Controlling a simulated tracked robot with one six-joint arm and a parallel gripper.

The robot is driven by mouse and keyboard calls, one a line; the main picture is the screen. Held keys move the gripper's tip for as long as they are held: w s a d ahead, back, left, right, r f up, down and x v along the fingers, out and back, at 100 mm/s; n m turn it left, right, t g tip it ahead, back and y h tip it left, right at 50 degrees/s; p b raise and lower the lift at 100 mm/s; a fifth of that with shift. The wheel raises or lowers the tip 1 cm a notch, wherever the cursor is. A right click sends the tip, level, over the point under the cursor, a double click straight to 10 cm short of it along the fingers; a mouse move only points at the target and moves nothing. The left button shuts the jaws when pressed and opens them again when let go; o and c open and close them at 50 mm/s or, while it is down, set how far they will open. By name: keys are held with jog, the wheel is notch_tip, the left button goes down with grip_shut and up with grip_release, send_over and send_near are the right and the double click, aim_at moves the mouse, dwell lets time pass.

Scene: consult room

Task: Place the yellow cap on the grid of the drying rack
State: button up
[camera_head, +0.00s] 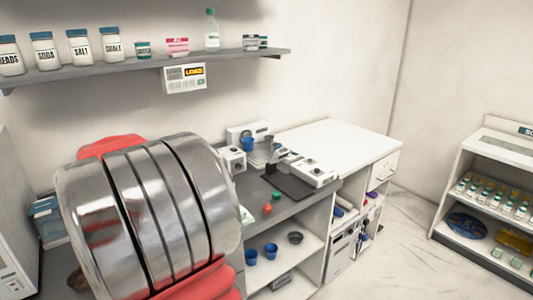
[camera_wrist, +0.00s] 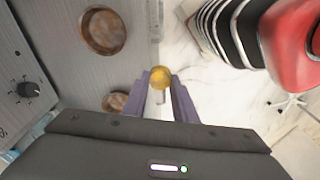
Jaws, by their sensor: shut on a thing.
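In the wrist view, the yellow cap (camera_wrist: 160,77) sits between the tips of the purple fingers of my gripper (camera_wrist: 160,84). The gripper is shut on it, above the edge of a grey counter (camera_wrist: 65,85). My own arm fills the lower left of the head view, and the gripper and cap do not show there. I cannot make out the drying rack's grid for sure in either view. A pale rack-like unit (camera_head: 238,132) stands at the back of the counter, with a blue cup (camera_head: 247,144) at it.
Two round brown dishes, one (camera_wrist: 103,30) and another (camera_wrist: 117,101), lie on the counter beside the gripper. A dark knob (camera_wrist: 28,90) is at the left. Small green and red caps (camera_head: 267,209) lie on the counter. A wall shelf (camera_head: 150,69) holds several jars. The white top (camera_head: 340,140) is clear.

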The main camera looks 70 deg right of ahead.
jog(key=w+a+f+m, duration=0.3)
jog(key=w+a, duration=0.1)
jog(key=a, duration=0.3)
jog(key=w+a+f+m, duration=0.3)
jog(key=w+a, duration=0.1)
jog(key=a, duration=0.4)
jog(key=w+a+f+m+h, duration=0.1)
jog(key=w+a+f+m, duration=0.2)
jog(key=a, duration=0.4)
jog(key=shift+w+a+f, duration=0.25)
jog(key=shift+w+f, duration=0.2)
jog(key=shift+w, duration=0.2)
jog(key=shift+a, duration=0.1)
